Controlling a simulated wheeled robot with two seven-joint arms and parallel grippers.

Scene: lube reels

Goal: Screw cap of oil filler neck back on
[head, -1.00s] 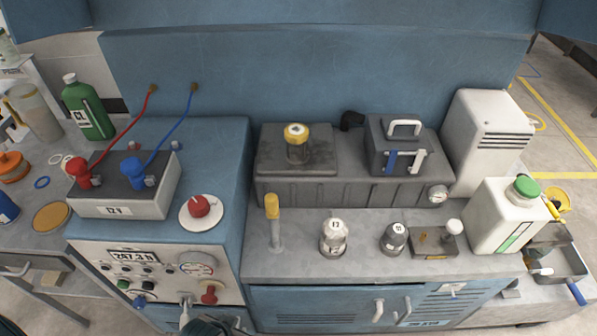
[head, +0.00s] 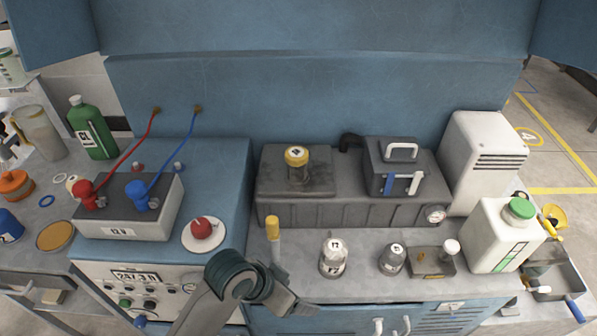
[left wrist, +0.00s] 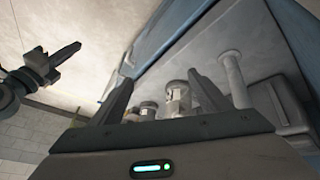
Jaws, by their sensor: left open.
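A yellow cap with a pale label on top (head: 296,155) sits on a short dark neck (head: 298,175) on the grey tank (head: 330,213); I cannot tell whether it is threaded tight. My left gripper (head: 293,306) is low at the front edge of the bench, well in front of and below the cap. In the left wrist view its two fingers (left wrist: 163,97) are apart with nothing held between them. A dark gripper-like shape, apparently my right gripper (left wrist: 42,70), shows at the left of that view; its jaws are unclear.
A post with a yellow top (head: 272,228), two small bottles (head: 333,258) (head: 392,260) and a small tray (head: 432,262) stand before the tank. A dark box with a white handle (head: 401,152) stands on it. A white jug with a green cap (head: 503,236) is at right.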

